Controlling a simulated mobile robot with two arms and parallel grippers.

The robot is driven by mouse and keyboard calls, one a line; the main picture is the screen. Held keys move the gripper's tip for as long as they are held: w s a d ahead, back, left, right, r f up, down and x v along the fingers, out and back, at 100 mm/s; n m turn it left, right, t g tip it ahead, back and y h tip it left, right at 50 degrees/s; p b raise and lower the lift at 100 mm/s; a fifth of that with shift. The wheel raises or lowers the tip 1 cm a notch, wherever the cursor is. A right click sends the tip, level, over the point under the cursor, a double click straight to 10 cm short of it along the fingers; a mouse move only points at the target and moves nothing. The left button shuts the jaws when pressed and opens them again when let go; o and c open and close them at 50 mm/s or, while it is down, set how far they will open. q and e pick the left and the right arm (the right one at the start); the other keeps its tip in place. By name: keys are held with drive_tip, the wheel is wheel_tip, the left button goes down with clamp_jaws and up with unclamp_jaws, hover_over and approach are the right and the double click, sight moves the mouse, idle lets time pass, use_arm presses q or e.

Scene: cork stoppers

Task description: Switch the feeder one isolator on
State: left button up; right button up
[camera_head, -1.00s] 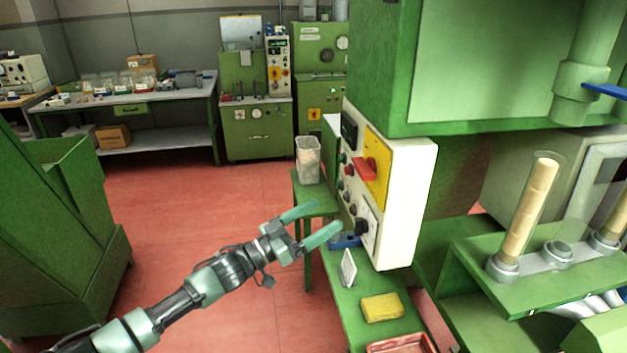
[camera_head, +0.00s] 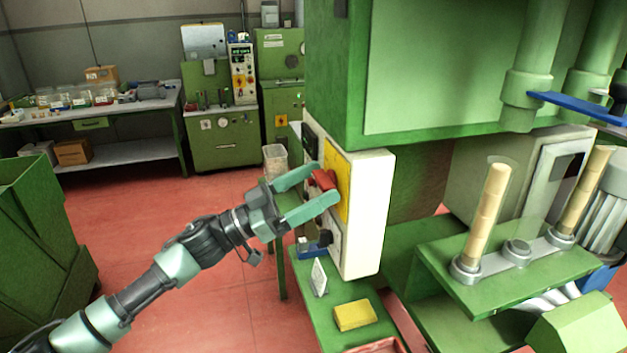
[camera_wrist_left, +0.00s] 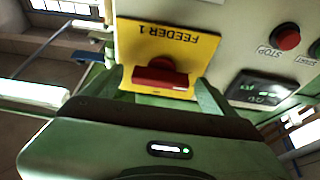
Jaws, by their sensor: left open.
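The feeder one isolator is a red rotary handle (camera_head: 323,181) on a yellow plate (camera_head: 339,172) on the side of the white control box (camera_head: 370,215). In the left wrist view the red handle (camera_wrist_left: 160,73) sits on the yellow plate (camera_wrist_left: 165,47), marked FEEDER 1, which appears upside down. My left gripper (camera_head: 305,190) is open, with its fingers on either side of the red handle. I cannot tell whether they touch it. In the left wrist view the fingers reach up at both sides of the handle. My right gripper is not in view.
A red STOP button (camera_wrist_left: 286,37) and a small display (camera_wrist_left: 262,90) are beside the plate. Below the box, a green bench holds a yellow sponge-like block (camera_head: 353,315) and a small white card (camera_head: 319,277). Cork-filled tubes (camera_head: 487,215) stand at right.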

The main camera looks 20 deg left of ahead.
use_arm(q)
drive_tip(key=c, duration=1.4)
drive_tip(key=shift+o, duration=0.2)
drive_tip(key=shift+f+m, duration=0.1)
drive_tip(key=shift+m, duration=0.3)
drive_tip(key=m+g+b, duration=0.1)
drive_tip(key=m+g, duration=0.1)
drive_tip(key=m, duration=0.1)
drive_tip(key=m+g+h+b, duration=0.1)
drive_tip(key=m+b, duration=0.1)
drive_tip(key=m, duration=0.2)
drive_tip(key=m+g+b, duration=0.1)
drive_tip(key=m+g, duration=0.1)
drive_tip(key=m, duration=0.2)
drive_tip(key=shift+w+a+g, duration=0.2)
drive_tip(key=shift+g, duration=0.1)
drive_tip(key=m+g, duration=0.1)
drive_tip(key=m, duration=0.1)
drive_tip(key=m+b, duration=0.1)
drive_tip(key=m+g, duration=0.1)
drive_tip(key=m, duration=0.1)
drive_tip(key=shift+r+m+g+b, duration=0.25)
drive_tip(key=shift+m+g+b, duration=0.05)
drive_tip(key=m+y, duration=0.1)
drive_tip(key=m, duration=0.1)
drive_tip(key=m+g+y, duration=0.1)
drive_tip(key=m, duration=0.1)
drive_tip(key=shift+r+m+b, duration=0.1)
drive_tip(key=shift+m+b, duration=0.3)
